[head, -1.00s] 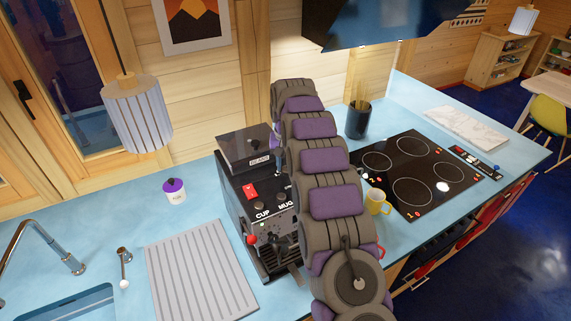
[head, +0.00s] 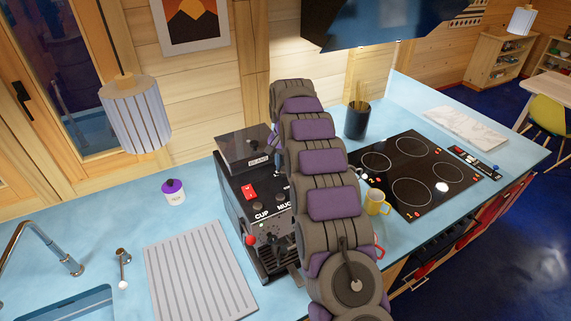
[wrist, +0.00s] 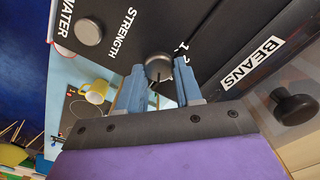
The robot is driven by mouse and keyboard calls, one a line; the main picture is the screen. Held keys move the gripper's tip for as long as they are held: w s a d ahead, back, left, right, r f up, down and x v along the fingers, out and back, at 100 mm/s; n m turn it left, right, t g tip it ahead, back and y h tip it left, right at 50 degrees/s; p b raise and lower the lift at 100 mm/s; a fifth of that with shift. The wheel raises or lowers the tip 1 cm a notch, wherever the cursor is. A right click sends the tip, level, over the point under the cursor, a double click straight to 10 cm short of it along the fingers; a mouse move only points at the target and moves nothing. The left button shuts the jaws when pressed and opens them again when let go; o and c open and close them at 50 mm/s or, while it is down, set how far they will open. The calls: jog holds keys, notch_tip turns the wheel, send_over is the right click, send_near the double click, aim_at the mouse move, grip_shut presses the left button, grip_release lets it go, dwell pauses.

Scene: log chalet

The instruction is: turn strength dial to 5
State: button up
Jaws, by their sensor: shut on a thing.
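The black coffee machine (head: 233,190) stands on the counter, partly covered by my arm in the head view. In the wrist view, the round strength dial (wrist: 158,67) sits on the black panel beside the word STRENGTH, with the numbers 1 and 2 printed near it. My gripper (wrist: 157,84) has its blue fingers on both sides of this dial and is shut on it. The other scale numbers are hidden, and I cannot tell exactly where the dial points. The water knob (wrist: 89,32) is next to it, apart from the fingers.
A black beans lid knob (wrist: 295,107) is near the gripper. A yellow mug (head: 377,202) stands right of the machine, before the black cooktop (head: 412,178). A ribbed drying mat (head: 200,270) and a purple-lidded jar (head: 174,192) are to the left.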

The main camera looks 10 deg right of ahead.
aim_at(284, 168)
jog(key=o, duration=1)
jog(key=shift+a, duration=0.15)
jog(key=shift+o, duration=0.2)
notch_tip(284, 168, up, 6)
jog(key=shift+f, duration=0.1)
notch_tip(284, 168, up, 6)
jog(key=p, duration=0.4)
jog(key=shift+p, duration=0.3)
jog(key=s+f+n+g+b, duration=0.1)
jog(key=s+f+n+b, duration=0.15)
jog(key=s+b, duration=0.75)
jog(key=s+f+n+b, duration=0.1)
jog(key=s+f+b, duration=0.25)
jog(key=s, duration=1.25)
jog(key=s+f+b, duration=0.3)
jog(key=s+f, duration=0.2)
jog(key=s, duration=0.4)
jog(key=s+f+n+b, duration=0.1)
jog(key=s+f+b, duration=0.2)
jog(key=s, duration=0.6)
jog(key=s+f+n+b, duration=0.1)
jog(key=s+f+b, duration=0.2)
jog(key=s+f, duration=0.5)
jog(key=shift+s+d+g, duration=0.4)
jog(key=shift+s, duration=0.25)
